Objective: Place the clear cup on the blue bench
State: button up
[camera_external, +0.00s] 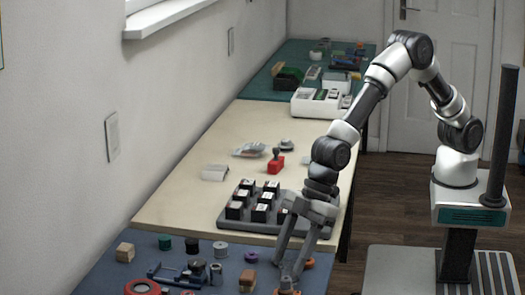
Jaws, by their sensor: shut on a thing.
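The blue bench (118,272) fills the front of the external view, with many small items on it. My gripper (288,267) is low over its right part, pointing down. Its fingers are set apart and closed on a faint see-through thing, which looks like the clear cup (288,272). The cup's outline is very hard to make out. Its base is low over the bench, close to a copper-coloured round piece (288,292); I cannot tell whether it touches the bench top.
A purple ring (251,257), a brown block (247,280), a blue holder (175,275) and a red ring (142,287) lie left of my gripper. A grey tray of black blocks (235,225) stands just behind on the beige bench (165,205).

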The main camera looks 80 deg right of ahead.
jog(key=o, duration=1.1)
jog(key=shift+f, duration=0.1)
jog(key=shift+r+p, duration=0.3)
jog(key=shift+r, duration=0.05)
jog(key=p+v, duration=0.2)
jog(key=v, duration=0.9)
jog(key=shift+s+d+r, duration=0.2)
jog(key=shift+r, duration=0.05)
